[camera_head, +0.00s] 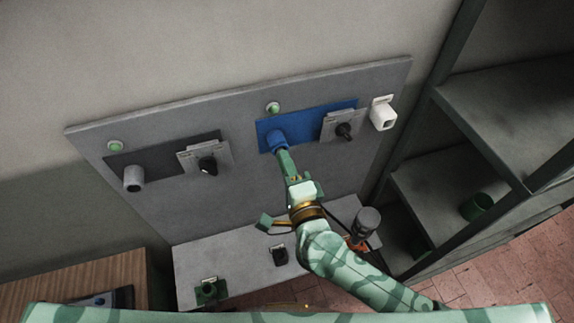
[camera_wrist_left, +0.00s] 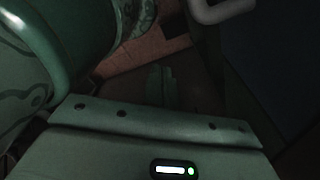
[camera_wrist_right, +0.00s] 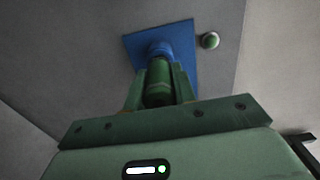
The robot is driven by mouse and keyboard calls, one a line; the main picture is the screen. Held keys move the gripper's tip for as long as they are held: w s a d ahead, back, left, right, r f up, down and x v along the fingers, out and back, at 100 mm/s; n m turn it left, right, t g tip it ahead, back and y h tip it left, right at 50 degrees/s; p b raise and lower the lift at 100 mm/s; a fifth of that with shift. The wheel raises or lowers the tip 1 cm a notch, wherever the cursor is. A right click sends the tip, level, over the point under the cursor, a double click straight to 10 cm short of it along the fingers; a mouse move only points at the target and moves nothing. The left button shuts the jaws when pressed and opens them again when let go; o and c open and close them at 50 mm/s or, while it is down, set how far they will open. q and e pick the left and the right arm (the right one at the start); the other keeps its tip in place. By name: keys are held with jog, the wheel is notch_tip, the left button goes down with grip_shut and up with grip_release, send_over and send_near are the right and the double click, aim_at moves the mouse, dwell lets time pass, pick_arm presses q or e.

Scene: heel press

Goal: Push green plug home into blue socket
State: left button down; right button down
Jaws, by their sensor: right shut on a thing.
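The blue socket (camera_head: 278,141) sticks out from a blue plate on the upright grey board. It also shows ahead of my right gripper in the right wrist view (camera_wrist_right: 160,47). My right gripper (camera_head: 284,160) is shut on the green plug (camera_wrist_right: 158,84), one finger on each side. The plug points at the socket and its front end meets the socket mouth in that view; how deep it sits is hidden. In the head view the fingers cover most of the plug. My left gripper (camera_wrist_left: 160,84) shows dimly in the left wrist view, its fingers together and empty, away from the board.
A black-knobbed switch (camera_head: 343,130) and a white socket (camera_head: 383,114) stand right of the blue plate. A grey socket (camera_head: 133,179) and another switch (camera_head: 208,165) are at left. A grey ledge (camera_head: 235,262) below holds small parts. A dark rack (camera_head: 480,120) borders the right side.

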dwell(0.3)
jog(key=shift+w+a, duration=0.1)
jog(key=shift+w, duration=0.25)
dwell(0.4)
jog(key=c, duration=1.1)
grip_release()
jog(key=shift+o, duration=0.2)
jog(key=shift+w, duration=0.1)
jog(key=shift+s+p, duration=0.45)
jog(key=shift+s, duration=0.1)
jog(key=p+v, duration=0.1)
jog(key=v, duration=1.4)
jog(key=shift+d+p, duration=0.25)
jog(key=shift+p, duration=0.05)
jog(key=shift+s, duration=0.1)
